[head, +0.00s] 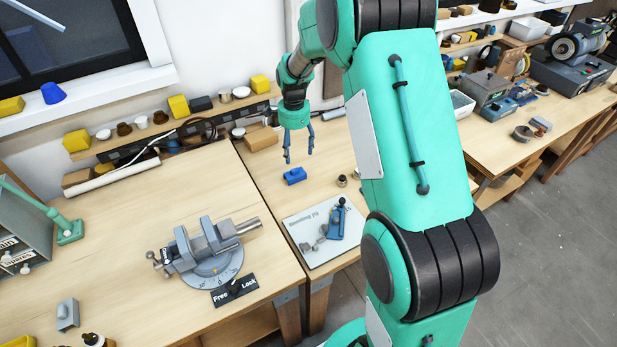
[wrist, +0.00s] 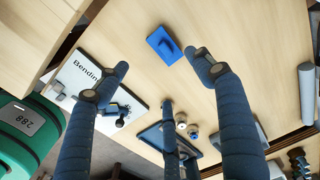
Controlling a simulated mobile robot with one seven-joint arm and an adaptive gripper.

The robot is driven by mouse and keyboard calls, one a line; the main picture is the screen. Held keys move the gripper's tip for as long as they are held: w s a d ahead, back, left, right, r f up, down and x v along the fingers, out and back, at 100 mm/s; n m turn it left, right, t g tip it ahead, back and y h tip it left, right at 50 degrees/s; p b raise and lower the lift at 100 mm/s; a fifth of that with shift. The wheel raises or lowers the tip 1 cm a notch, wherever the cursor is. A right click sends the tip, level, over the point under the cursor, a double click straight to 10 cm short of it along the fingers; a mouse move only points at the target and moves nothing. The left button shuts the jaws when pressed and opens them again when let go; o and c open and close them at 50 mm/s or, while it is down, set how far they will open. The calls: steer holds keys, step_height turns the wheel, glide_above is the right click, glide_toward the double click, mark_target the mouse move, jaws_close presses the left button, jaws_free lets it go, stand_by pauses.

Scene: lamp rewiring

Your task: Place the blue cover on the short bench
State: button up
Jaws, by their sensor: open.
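A small blue block-like piece with a raised knob, taken as the blue cover (head: 294,176), lies on the middle wooden bench (head: 262,165). In the wrist view the blue cover (wrist: 160,42) sits on bare wood beyond the fingers. My gripper (head: 298,153) is open and empty above the bench, a little above the blue cover in the head view. In the wrist view my gripper (wrist: 162,78) has its fingers spread, with nothing between them. I cannot tell which bench is the short one.
A bending jig plate (head: 300,226) lies nearer on the same bench, with small round parts (head: 342,181) beside it. A grey vise (head: 208,250) stands on the left bench. A cardboard-coloured block (head: 262,138) is behind. Bare wood surrounds the cover.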

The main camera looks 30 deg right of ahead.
steer(key=s+a+r+n+t, duration=0.1)
steer(key=s+a+r+n, duration=0.35)
steer(key=s+r, duration=0.5)
steer(key=s+a+r+n+t, duration=0.2)
steer(key=s+a+r+n, duration=0.4)
steer(key=r, duration=0.7)
steer(key=s+a+r+n, duration=0.1)
steer(key=s+n, duration=0.1)
steer(key=s, duration=0.6)
steer(key=s+a+r+n+t, duration=0.1)
steer(key=s+a+r+n, duration=0.1)
steer(key=s, duration=0.6)
steer(key=s+a+r+n+t, duration=0.1)
steer(key=s+n, duration=0.2)
steer(key=s, duration=0.5)
steer(key=shift+a+r, duration=0.15)
steer(key=shift+a, duration=0.25)
steer(key=shift+f+b, duration=0.7)
steer(key=shift+b, duration=0.05)
